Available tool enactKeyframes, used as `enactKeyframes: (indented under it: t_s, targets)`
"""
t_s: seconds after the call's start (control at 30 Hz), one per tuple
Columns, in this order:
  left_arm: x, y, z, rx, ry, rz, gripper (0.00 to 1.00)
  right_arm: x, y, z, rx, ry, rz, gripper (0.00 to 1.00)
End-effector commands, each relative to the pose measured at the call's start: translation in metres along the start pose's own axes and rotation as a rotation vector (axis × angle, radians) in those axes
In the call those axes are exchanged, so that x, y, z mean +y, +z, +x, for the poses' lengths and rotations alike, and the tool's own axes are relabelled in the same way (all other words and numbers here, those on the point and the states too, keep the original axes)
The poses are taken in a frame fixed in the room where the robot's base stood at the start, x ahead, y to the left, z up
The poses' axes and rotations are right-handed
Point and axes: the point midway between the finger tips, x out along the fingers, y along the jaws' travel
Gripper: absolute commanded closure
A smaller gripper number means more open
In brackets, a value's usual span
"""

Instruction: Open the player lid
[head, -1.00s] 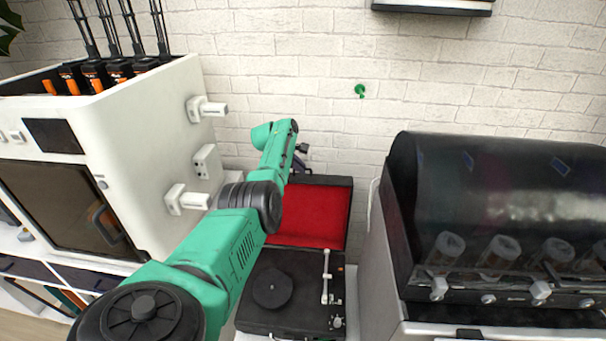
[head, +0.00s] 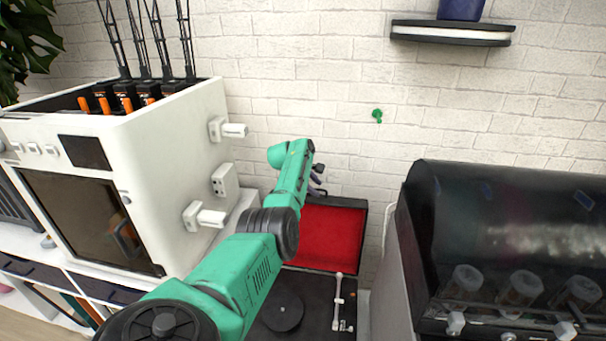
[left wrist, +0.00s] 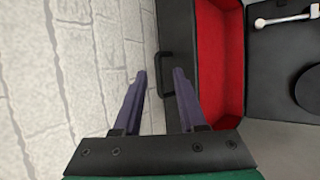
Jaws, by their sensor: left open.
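The record player (head: 310,302) stands between the white machine and the dark-domed machine, its black deck, platter and tonearm showing. Its lid (head: 332,238) is raised, with the red inside facing me. The lid's red lining (left wrist: 220,60) and black edge also show in the left wrist view, with a black handle (left wrist: 165,74) on the outer side. My left gripper (left wrist: 158,78) is open and empty, its two purple fingers near the handle; I cannot tell whether they touch it. In the head view my left gripper (head: 317,180) is partly hidden behind my green arm, above the lid's upper edge.
A white machine (head: 170,150) with knobs on its side stands to the left. A dark-domed machine (head: 500,240) stands close on the right. A white brick wall (head: 310,70) is just behind the lid. A small shelf (head: 450,33) hangs above.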

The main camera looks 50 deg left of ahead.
Motion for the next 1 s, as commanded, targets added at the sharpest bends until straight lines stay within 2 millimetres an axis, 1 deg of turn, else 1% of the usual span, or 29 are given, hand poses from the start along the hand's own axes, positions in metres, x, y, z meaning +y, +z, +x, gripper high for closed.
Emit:
enactKeyframes:
  t_s: [0.03, 0.13, 0.27, 0.37, 0.6, 0.7, 0.83, 1.0]
  targets:
    - [0.003, 0.002, -0.009, 0.0, 0.0, 0.001, 0.59, 0.0, -0.001, -0.011, 0.001, 0.0, 0.0, 0.5]
    - [0.001, 0.0, -0.023, 0.004, 0.0, -0.004, 0.59, 0.0, -0.003, -0.022, 0.001, 0.0, 0.0, 0.5]
    - [0.0, -0.001, -0.041, 0.002, 0.003, -0.003, 0.59, 0.0, -0.003, -0.02, 0.002, 0.0, 0.0, 0.5]
    - [-0.001, -0.002, -0.059, 0.004, 0.004, -0.004, 0.59, 0.0, -0.003, -0.019, 0.002, 0.0, 0.0, 0.5]
    - [-0.002, -0.002, -0.111, 0.004, 0.005, -0.005, 0.59, -0.001, -0.003, -0.011, 0.003, -0.001, 0.0, 0.5]
    - [-0.001, -0.001, -0.127, 0.002, 0.004, -0.004, 0.59, -0.001, -0.003, -0.009, 0.003, -0.001, 0.0, 0.5]
    - [-0.001, -0.001, -0.136, 0.002, 0.003, -0.005, 0.59, -0.001, -0.003, -0.009, 0.003, -0.001, 0.0, 0.5]
    - [-0.001, -0.001, -0.137, 0.002, 0.002, -0.005, 0.59, -0.001, -0.003, -0.009, 0.003, -0.001, 0.0, 0.5]
